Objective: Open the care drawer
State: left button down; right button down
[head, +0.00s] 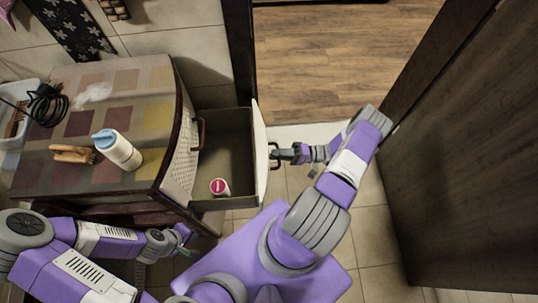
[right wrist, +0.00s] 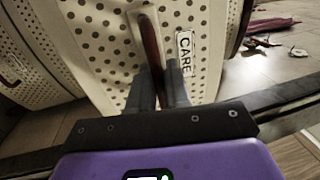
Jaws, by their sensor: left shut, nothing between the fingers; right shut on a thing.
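The care drawer (head: 228,140) is pulled well out of the cabinet in the head view, its inside visible from above. In the right wrist view its cream dotted front (right wrist: 115,50) bears a "CARE" label (right wrist: 184,54). My right gripper (head: 283,153) is at the drawer front, shut on the dark red-brown drawer handle (right wrist: 151,45). In the right wrist view the fingers reach the handle's lower part. My left gripper (head: 183,236) is shut and empty, low in front of the cabinet and apart from the drawer.
A small container with a red lid (head: 220,187) is inside the drawer. The cabinet top (head: 130,80) holds a white bottle with a blue cap (head: 118,149) and a wooden brush (head: 72,154). A dark door panel (head: 470,160) stands at right; tiled floor (head: 375,225) lies between.

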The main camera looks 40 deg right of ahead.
jog(key=shift+s+d, duration=0.1)
jog(key=shift+d, duration=0.05)
jog(key=c, duration=1.2)
grip_release()
jog(key=shift+c, duration=0.2)
jog(key=v, duration=0.7)
jog(key=shift+d, duration=0.25)
jog(key=shift+s, duration=0.15)
jog(key=shift+f, duration=0.1)
